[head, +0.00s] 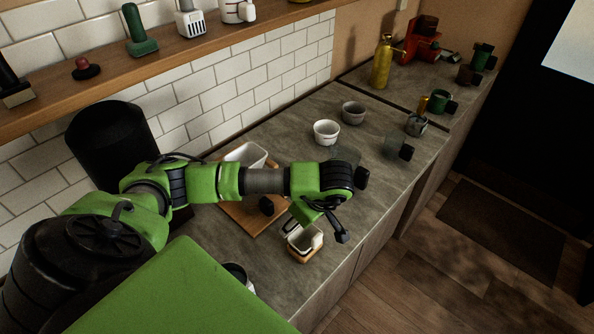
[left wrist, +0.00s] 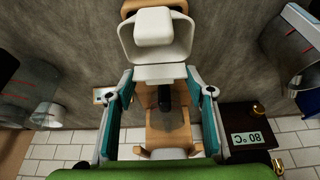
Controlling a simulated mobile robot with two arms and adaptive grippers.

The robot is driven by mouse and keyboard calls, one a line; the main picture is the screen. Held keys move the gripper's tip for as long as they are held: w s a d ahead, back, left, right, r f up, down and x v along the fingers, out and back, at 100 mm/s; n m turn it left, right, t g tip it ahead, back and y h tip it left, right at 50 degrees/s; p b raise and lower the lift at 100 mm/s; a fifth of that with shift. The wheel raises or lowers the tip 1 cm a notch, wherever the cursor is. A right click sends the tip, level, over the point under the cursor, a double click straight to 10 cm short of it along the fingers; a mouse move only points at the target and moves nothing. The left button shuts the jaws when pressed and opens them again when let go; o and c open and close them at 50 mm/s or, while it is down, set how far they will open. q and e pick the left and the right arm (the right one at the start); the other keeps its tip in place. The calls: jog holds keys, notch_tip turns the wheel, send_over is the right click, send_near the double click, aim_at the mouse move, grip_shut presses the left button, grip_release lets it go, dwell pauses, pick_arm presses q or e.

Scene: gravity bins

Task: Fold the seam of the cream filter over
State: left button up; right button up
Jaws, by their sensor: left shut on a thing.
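The cream filter (head: 301,243) stands in a small wooden holder (head: 305,258) near the counter's front edge in the head view. The filter also shows at the top of the left wrist view (left wrist: 158,50), with a wide cream edge towards me. My left gripper (head: 317,231) is right at the filter. The arm and fingers partly hide the filter in the head view, and I cannot tell how the seam lies. My right gripper is not in view.
A wooden board (head: 252,218) and a white container (head: 246,155) lie behind my arm. A white bowl (head: 326,132), a grey bowl (head: 353,112) and a glass mug (head: 397,147) stand further right.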

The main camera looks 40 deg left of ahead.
pick_arm(q)
jog(key=shift+d+f+y+b, duration=0.15)
jog(key=shift+y+b, duration=0.15)
jog(key=shift+d+y, duration=0.2)
jog(key=shift+y, duration=0.3)
jog(key=shift+d+r+y, duration=0.2)
jog(key=shift+y, duration=0.5)
jog(key=shift+d+y+p, duration=0.2)
jog(key=shift+y+p, duration=0.3)
jog(key=shift+p, duration=0.35)
jog(key=shift+d+f+t+y+p, duration=0.2)
jog(key=shift+t+y+p, duration=0.15)
jog(key=shift+y, duration=0.25)
jog(key=shift+s+d+f+y, duration=0.15)
jog(key=shift+f+y, duration=0.15)
jog(key=shift+y, duration=0.5)
